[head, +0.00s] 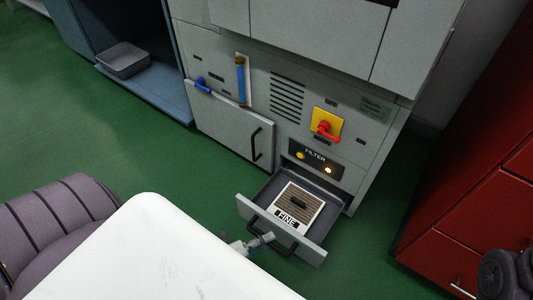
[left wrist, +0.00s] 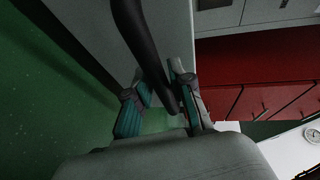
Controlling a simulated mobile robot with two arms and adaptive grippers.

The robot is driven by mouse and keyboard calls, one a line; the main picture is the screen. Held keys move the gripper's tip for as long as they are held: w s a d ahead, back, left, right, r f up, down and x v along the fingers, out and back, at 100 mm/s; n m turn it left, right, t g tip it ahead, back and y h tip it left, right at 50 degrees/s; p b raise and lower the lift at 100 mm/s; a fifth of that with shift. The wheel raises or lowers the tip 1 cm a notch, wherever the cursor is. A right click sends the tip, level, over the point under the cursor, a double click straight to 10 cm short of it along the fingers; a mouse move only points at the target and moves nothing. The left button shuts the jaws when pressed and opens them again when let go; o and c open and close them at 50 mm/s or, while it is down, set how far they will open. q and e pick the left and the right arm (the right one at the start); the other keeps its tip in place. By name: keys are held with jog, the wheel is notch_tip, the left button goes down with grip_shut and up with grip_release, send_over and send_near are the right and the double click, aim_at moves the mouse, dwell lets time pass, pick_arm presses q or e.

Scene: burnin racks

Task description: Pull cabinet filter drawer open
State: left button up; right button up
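The filter drawer (head: 318,254) sticks well out of the base of the grey cabinet (head: 222,127), under the FILTER label panel (head: 316,159). A pleated filter marked FINE (head: 307,204) lies in it. The drawer has a dark bar handle (head: 284,243) on its front. My left gripper (head: 259,241) is at this front, partly behind my white body part. In the left wrist view the dark handle bar (left wrist: 138,28) runs between my left fingers (left wrist: 162,82), which are closed in on it; any small gap is hard to see. My right gripper is out of view.
A cabinet door (head: 228,128) with a black handle is left of the drawer. A red and yellow rotary switch (head: 326,125) sits above it. Red drawers (head: 480,207) stand at right. A grey tray (head: 124,60) sits in a blue rack at upper left. Green floor is clear between.

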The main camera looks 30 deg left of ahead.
pick_arm(q)
jog(key=shift+o, duration=1)
jog(key=shift+s+a, duration=0.1)
jog(key=v, duration=1.1)
jog(key=shift+s, duration=0.35)
jog(key=shift+a+r, duration=0.1)
jog(key=shift+r, duration=0.05)
